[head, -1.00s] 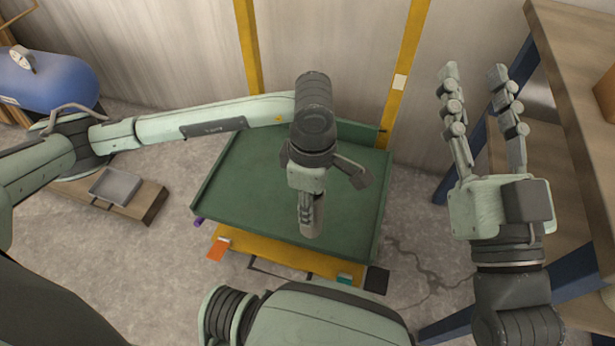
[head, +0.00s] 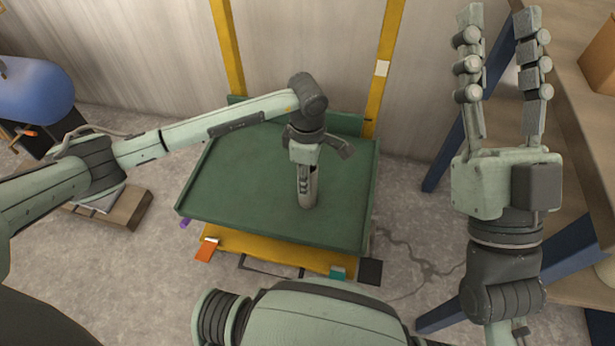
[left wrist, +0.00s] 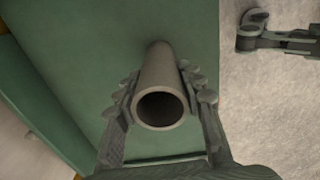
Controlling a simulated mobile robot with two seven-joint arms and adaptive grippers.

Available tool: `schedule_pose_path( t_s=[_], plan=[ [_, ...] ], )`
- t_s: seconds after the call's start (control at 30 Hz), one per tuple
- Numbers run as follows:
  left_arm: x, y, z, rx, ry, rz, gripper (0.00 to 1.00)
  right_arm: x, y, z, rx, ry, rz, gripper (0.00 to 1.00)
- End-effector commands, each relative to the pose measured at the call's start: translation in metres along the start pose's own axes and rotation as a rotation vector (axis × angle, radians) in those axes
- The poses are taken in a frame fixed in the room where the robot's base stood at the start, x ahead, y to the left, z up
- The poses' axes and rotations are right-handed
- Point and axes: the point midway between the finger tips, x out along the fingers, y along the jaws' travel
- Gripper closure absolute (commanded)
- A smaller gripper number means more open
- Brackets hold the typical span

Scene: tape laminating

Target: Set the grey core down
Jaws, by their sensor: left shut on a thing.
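The grey core (head: 308,193) is a hollow tube. It stands roughly upright over the green tray (head: 235,185), right of the tray's middle. My left gripper (head: 305,172) points down and is shut on the core. In the left wrist view the core (left wrist: 164,72) sits between the two fingers of the gripper (left wrist: 164,97), its open end facing the camera. I cannot tell whether its far end touches the tray floor. My right gripper (head: 499,20) is open and empty, fingers pointing up, right of the tray.
The tray has low raised rims, and its floor around the core is bare. It sits on a yellow cart (head: 275,250) with yellow posts behind. A wooden shelf with blue legs (head: 570,262) stands at the right. A blue tank (head: 35,92) stands at the left.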

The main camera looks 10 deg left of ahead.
Motion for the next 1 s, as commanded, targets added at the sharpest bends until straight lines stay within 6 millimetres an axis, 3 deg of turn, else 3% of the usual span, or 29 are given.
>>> schedule_pose_path(
  t_s=[0.4,0.43,0.6,1.0],
  plan=[
    [0.0038,0.0008,0.0001,0.0,0.0,0.002,0.9,-0.0012,0.0008,-0.005,-0.002,0.037,0.001,0.6],
    [0.0032,0.0007,0.0001,-0.001,0.0,0.002,0.59,-0.0007,0.0008,-0.0064,-0.002,0.042,0.001,0.6],
    [0.003,0.0006,0.0,-0.001,0.0,0.002,0.41,-0.0006,0.0009,-0.0062,-0.003,0.04,0.0,0.6],
    [-0.0054,0.0013,0.0002,0.0,-0.001,0.004,0.41,0.0013,-0.0002,0.0004,0.001,-0.01,0.001,0.6]
  ],
)
